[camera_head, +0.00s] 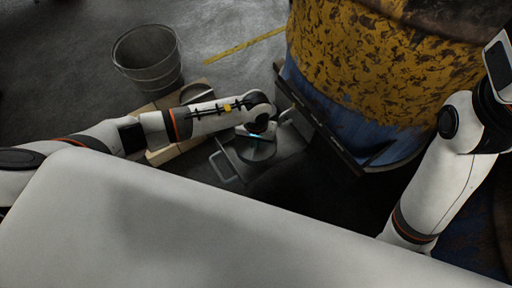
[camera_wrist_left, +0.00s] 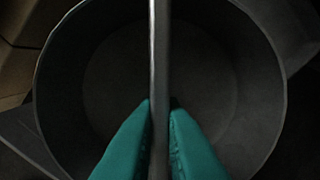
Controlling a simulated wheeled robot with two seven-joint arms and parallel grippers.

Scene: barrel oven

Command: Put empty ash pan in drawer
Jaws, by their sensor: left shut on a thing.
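The ash pan (camera_head: 257,152) is a round dark grey pan. My left gripper (camera_head: 258,131) is above it in the head view. In the left wrist view, the teal fingers (camera_wrist_left: 160,135) are shut on a thin bar handle (camera_wrist_left: 160,50) across the pan, and the pan's inside (camera_wrist_left: 105,85) looks empty. The drawer (camera_head: 232,157) is a grey metal piece with a bent handle (camera_head: 222,170), in front of the barrel oven (camera_head: 370,70). The pan overlaps the drawer in the picture; I cannot tell if it touches it. My right arm shows at the right, its gripper out of view.
A grey metal bucket (camera_head: 148,60) stands on the floor at the upper left. Light wooden planks (camera_head: 162,155) lie left of the drawer, with a dark round thing (camera_head: 196,93) on them. A yellow line (camera_head: 243,45) marks the floor. Open floor lies around the bucket.

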